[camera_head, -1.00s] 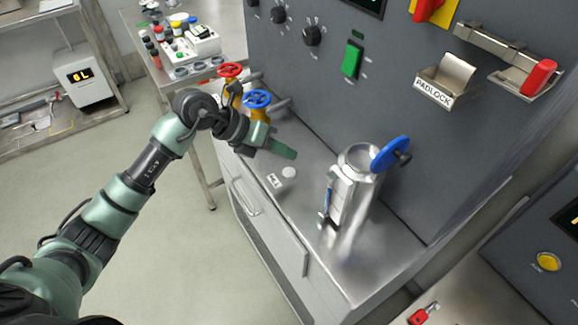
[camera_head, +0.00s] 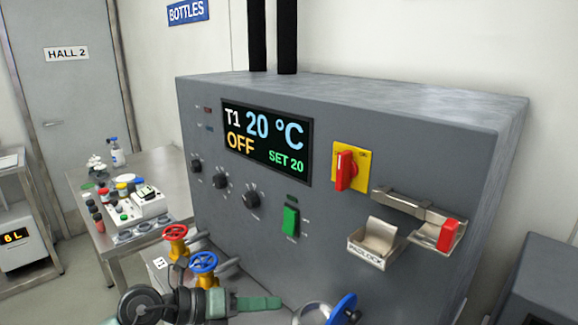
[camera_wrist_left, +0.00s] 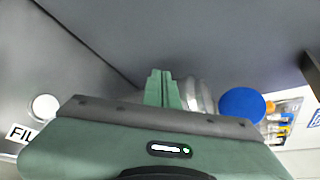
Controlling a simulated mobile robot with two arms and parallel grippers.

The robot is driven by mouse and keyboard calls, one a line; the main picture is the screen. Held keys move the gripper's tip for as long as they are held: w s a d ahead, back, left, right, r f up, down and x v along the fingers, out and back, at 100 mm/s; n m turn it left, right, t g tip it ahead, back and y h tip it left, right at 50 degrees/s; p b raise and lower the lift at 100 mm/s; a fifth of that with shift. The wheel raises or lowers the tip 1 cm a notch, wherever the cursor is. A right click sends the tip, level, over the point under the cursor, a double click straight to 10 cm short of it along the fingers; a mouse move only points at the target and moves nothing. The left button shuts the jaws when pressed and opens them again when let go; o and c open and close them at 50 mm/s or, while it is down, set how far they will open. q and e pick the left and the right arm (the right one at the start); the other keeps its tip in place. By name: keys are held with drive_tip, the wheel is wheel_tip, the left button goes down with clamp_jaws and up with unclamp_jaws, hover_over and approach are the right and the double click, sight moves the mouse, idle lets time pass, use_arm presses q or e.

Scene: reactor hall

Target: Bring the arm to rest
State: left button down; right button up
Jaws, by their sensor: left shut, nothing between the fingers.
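My left arm enters at the bottom edge of the head view, and most of it is cut off there. My left gripper (camera_head: 260,303) is shut and empty, its green fingers together and pointing right. It is in front of the grey control cabinet, lower right of the blue valve wheel (camera_head: 203,262) in the picture. In the left wrist view the shut fingers (camera_wrist_left: 162,88) show at the middle with nothing between them. My right gripper is not in view.
A red valve wheel (camera_head: 175,232) is beside the blue one. The steel vessel (camera_head: 313,313) with a blue handwheel (camera_head: 342,308) stands right of my gripper. The grey cabinet (camera_head: 330,235) has a display (camera_head: 266,142), a red switch (camera_head: 346,170) and a padlock holder (camera_head: 374,245).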

use_arm(q)
wheel_tip(320, 180, up, 8)
drive_tip(key=s+d+n+t+h, duration=0.1)
drive_tip(key=d+n+t+h, duration=0.1)
drive_tip(key=n+t+h, duration=0.25)
drive_tip(key=a+r+n+t+y, duration=0.4)
drive_tip(key=a+n+t, duration=0.2)
drive_tip(key=n+t, duration=0.3)
drive_tip(key=a+f+n+g+y, duration=0.2)
drive_tip(key=a+f+n+y, duration=1.2)
drive_tip(key=n, duration=0.5)
drive_tip(key=s+a+f+n+g+y, duration=0.15)
drive_tip(key=s+f+n+g, duration=0.25)
drive_tip(key=s+f+g, duration=0.55)
drive_tip(key=s+d+f+g+h, duration=0.1)
drive_tip(key=s+d+f+g, duration=0.1)
drive_tip(key=s+f, duration=0.45)
drive_tip(key=s+d+f+g+h, duration=0.15)
drive_tip(key=s+f, duration=0.25)
drive_tip(key=s, duration=0.6)
wheel_tip(320, 180, down, 27)
drive_tip(key=s+g, duration=0.2)
drive_tip(key=s+a+f, duration=0.2)
drive_tip(key=s+f, duration=1.2)
drive_tip(key=s, duration=0.2)
drive_tip(key=shift+f+g, duration=0.2)
drive_tip(key=shift+g, duration=0.25)
